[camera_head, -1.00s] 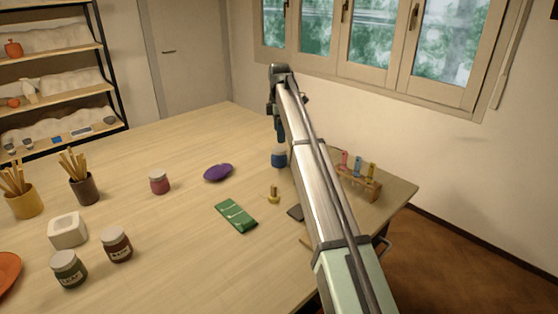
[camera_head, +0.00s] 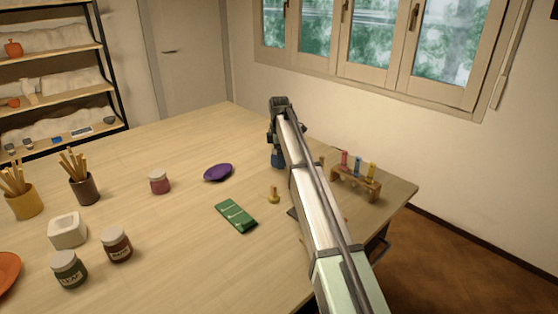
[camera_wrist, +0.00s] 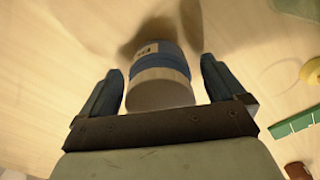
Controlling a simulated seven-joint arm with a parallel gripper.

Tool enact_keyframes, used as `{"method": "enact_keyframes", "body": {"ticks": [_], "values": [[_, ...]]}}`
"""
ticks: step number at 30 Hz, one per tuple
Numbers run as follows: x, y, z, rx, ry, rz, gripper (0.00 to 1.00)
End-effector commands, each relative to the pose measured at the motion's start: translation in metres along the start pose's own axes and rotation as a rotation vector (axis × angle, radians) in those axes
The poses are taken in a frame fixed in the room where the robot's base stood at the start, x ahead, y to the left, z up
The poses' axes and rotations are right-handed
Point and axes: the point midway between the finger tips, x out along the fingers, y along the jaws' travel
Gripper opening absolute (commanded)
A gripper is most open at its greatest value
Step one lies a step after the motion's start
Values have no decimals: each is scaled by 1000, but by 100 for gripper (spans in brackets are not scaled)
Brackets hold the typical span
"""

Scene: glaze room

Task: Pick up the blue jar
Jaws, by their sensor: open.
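The blue jar (camera_wrist: 160,65) stands between the two fingers of my gripper in the wrist view, with its pale lid towards the camera. It has a blue body and a small light label. My gripper (camera_wrist: 160,72) is open, with a finger on each side of the jar and a gap visible on both sides. In the head view the blue jar (camera_head: 277,160) shows low on the table under my gripper (camera_head: 274,143), which partly hides it.
A purple dish (camera_head: 218,172), a small yellow object (camera_head: 273,196) and a green packet (camera_head: 236,215) lie nearby. A wooden rack (camera_head: 355,184) with colored vials stands right of my arm. A pink-red jar (camera_head: 160,183) and darker jars stand further left. The back left tabletop is clear.

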Motion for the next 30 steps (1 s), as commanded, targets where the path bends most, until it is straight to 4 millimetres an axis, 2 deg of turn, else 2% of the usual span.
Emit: {"method": "enact_keyframes", "body": {"ticks": [7,30], "values": [[1,0,0,0,0,0,95],[1,0,0,0,0,1,22]]}}
